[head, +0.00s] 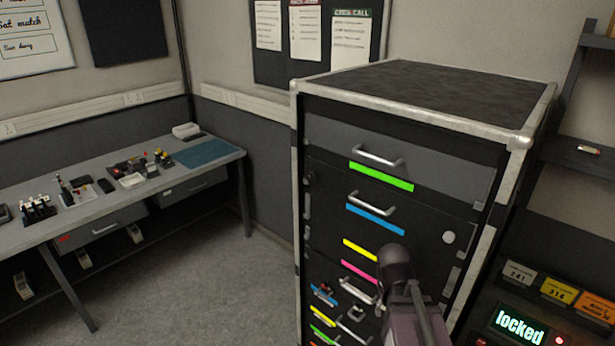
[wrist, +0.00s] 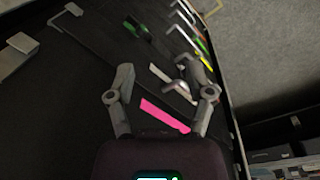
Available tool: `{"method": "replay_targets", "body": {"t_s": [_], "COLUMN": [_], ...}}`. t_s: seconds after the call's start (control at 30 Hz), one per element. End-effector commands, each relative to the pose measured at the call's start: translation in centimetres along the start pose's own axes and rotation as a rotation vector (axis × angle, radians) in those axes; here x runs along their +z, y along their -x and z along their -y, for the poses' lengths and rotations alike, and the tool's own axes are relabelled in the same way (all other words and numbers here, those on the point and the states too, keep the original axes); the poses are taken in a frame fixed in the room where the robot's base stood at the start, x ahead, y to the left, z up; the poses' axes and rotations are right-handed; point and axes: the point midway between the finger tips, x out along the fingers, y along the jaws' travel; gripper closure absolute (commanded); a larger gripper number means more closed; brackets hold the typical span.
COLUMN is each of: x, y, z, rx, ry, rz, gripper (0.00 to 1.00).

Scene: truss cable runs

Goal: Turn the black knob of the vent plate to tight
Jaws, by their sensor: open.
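The black equipment rack (head: 400,190) stands in the middle of the head view, its front carrying drawers and coloured strips. I cannot pick out the vent plate or its black knob for certain in either view. In the wrist view my gripper (wrist: 160,66) is open and empty, its two grey fingers spread in front of the dark rack face. A pink strip (wrist: 165,114) and a silver handle (wrist: 180,91) show between and beyond the fingers. In the head view my arm covers part of the lower rack front, and the fingertips are hidden.
A small dark-and-green fitting (wrist: 138,30) sits on the rack face. A workbench (head: 215,155) with small gear stands left, with clear floor (head: 215,280) before the rack. At right are shelves (head: 575,155) and a lit "locked" display (head: 521,327).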

Motion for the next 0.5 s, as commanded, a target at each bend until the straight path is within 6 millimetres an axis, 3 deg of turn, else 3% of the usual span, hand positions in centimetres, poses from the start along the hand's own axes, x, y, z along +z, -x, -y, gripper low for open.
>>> {"method": "replay_targets", "body": {"t_s": [0.27,0.5], "x": [-4.6,-9.2], "y": [3.0,7.2], "z": [1.5,4.2], "rx": [0.279,0.580], "ry": [0.453,0.905], "rz": [0.013,0.088], "gripper": [0.33,0.33]}}
